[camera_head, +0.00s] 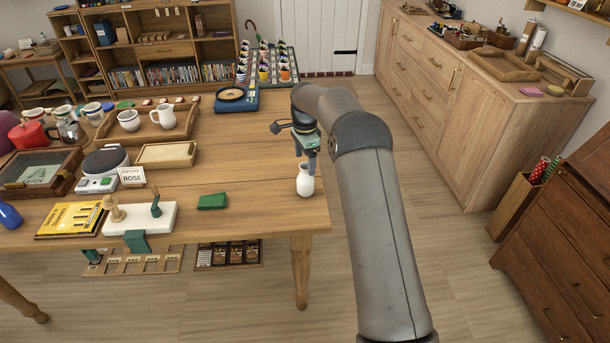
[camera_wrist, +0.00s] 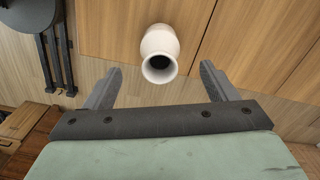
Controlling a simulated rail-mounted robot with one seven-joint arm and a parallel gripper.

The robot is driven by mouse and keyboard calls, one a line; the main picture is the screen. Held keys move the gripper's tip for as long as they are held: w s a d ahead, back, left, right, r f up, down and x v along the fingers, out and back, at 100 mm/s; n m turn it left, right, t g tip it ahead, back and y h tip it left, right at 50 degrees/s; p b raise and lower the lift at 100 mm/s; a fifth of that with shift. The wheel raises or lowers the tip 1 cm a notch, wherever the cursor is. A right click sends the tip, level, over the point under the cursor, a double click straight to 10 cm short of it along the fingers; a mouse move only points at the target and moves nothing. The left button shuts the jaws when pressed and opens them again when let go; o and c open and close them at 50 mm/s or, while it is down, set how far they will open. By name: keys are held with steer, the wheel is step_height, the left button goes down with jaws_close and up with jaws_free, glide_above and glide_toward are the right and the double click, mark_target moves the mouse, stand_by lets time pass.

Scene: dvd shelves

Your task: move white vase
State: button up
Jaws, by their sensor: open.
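The white vase (camera_head: 305,181) stands upright near the table's right front corner in the head view. In the wrist view the vase (camera_wrist: 160,50) shows from above with its dark round mouth, just beyond my fingertips and roughly midway between them. My gripper (camera_head: 308,160) is over the vase in the head view, pointing down. In the wrist view my gripper (camera_wrist: 160,80) has its two fingers spread wide with nothing between them. Whether a finger touches the vase is hard to tell in the head view.
The wooden table (camera_head: 245,165) is bare around the vase. A green block (camera_head: 212,201) lies to its left, with a white board (camera_head: 140,219) farther left. A blue scale-like item (camera_head: 236,98) stands behind. The table's right edge is close to the vase.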

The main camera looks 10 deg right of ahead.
mark_target(305, 176)
step_height(305, 176, down, 8)
steer(key=shift+r+p, duration=0.2)
steer(key=shift+p, duration=0.2)
steer(key=c, duration=1.2)
